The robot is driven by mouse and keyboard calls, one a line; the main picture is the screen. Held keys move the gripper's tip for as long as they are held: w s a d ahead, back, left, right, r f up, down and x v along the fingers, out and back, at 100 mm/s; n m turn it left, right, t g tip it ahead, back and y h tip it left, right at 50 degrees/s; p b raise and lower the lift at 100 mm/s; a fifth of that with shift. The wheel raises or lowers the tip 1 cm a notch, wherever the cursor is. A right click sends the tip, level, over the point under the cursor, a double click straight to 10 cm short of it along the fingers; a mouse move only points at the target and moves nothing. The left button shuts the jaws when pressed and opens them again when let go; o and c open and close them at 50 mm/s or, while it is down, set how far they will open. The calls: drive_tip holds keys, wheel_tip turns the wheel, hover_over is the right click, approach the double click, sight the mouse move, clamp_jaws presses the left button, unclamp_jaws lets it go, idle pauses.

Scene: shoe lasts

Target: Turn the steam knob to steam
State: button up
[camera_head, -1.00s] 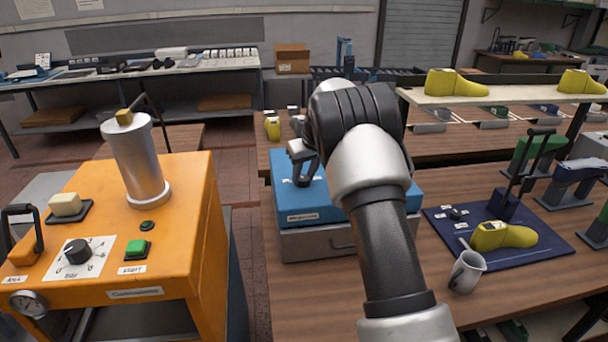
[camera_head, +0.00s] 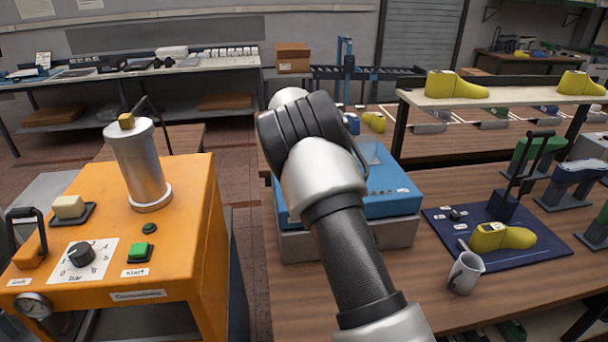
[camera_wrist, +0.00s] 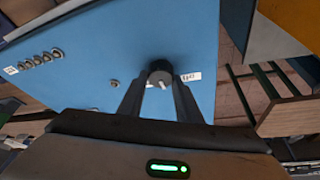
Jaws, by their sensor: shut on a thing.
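A blue box (camera_head: 400,203) stands on the wooden table in front of me, and its top fills much of the wrist view (camera_wrist: 110,40). A dark round knob (camera_wrist: 160,70) with a pale pointer mark sits on that top. A small white label, too small to read surely, lies beside it. My gripper (camera_wrist: 159,84) has its two fingers closed on opposite sides of the knob. In the head view my arm hides the knob and the gripper.
An orange machine (camera_head: 190,235) with a dial (camera_head: 80,252) and green button stands at left. A raised shelf (camera_head: 500,97) bears yellow lasts.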

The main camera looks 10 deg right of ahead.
drive_tip(key=m+h, duration=0.1)
drive_tip(key=m, duration=0.1)
drive_tip(key=m+g+p, duration=0.1)
drive_tip(key=m, duration=0.2)
drive_tip(key=shift+w+m+h, duration=0.1)
drive_tip(key=shift+m+h, duration=0.2)
drive_tip(key=shift+h, duration=0.1)
drive_tip(key=shift+m+g+h+p, duration=0.35)
drive_tip(key=shift+m+g, duration=0.55)
drive_tip(key=shift+m, duration=1)
drive_tip(key=o, duration=1)
drive_tip(key=shift+o, duration=0.2)
drive_tip(key=v, duration=1.2)
